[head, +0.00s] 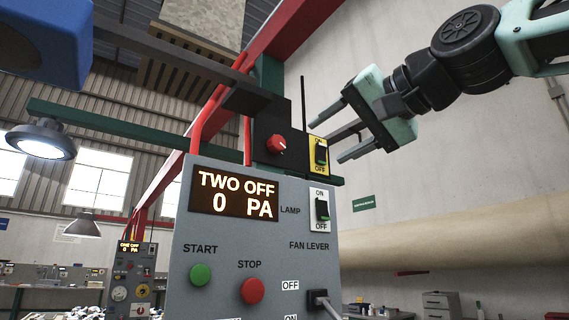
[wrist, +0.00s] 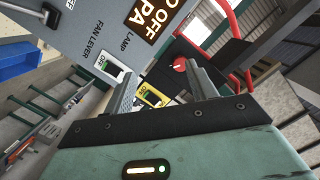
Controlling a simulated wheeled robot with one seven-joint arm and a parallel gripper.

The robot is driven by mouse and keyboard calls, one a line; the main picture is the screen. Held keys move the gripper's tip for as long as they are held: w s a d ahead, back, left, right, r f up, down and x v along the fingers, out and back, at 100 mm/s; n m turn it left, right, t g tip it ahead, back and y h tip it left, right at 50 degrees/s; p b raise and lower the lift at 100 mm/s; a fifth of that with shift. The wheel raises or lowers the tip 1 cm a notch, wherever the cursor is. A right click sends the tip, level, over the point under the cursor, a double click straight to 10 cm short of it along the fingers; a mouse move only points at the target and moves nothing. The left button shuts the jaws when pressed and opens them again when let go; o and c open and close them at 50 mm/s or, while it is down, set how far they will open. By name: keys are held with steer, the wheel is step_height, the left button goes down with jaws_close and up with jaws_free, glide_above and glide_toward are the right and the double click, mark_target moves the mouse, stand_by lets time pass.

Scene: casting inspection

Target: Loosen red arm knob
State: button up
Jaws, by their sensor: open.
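The red arm knob (head: 277,143) is a round red dial with a pale mark. It sits on a dark box above the grey control panel. It also shows in the wrist view (wrist: 179,64), between my fingertips and nearer the right one. My gripper (head: 327,139) is open and empty, to the right of the knob and apart from it in the head view. In the wrist view my gripper (wrist: 168,72) has its two fingers spread wide, pointing toward the panel. Nothing hides the knob.
A yellow-plated switch (head: 320,154) sits right beside the knob, close to my fingers. The lamp switch (head: 322,209) is below it. The grey panel (head: 215,240) has a display reading "TWO OFF 0 PA", green start and red stop buttons. A thin black rod (head: 303,103) rises near the knob.

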step_height(320, 180, up, 5)
steer(key=s+d+t, duration=0.1)
steer(key=d, duration=0.1)
steer(key=p, duration=0.6)
glide_toward(280, 143)
steer(key=shift+m+y, duration=0.3)
steer(key=shift+m, duration=0.1)
steer(key=x, duration=0.8)
steer(key=shift+w+a+f, duration=0.1)
steer(key=shift+w+f, duration=0.05)
steer(key=shift+w, duration=0.15)
steer(key=c, duration=1)
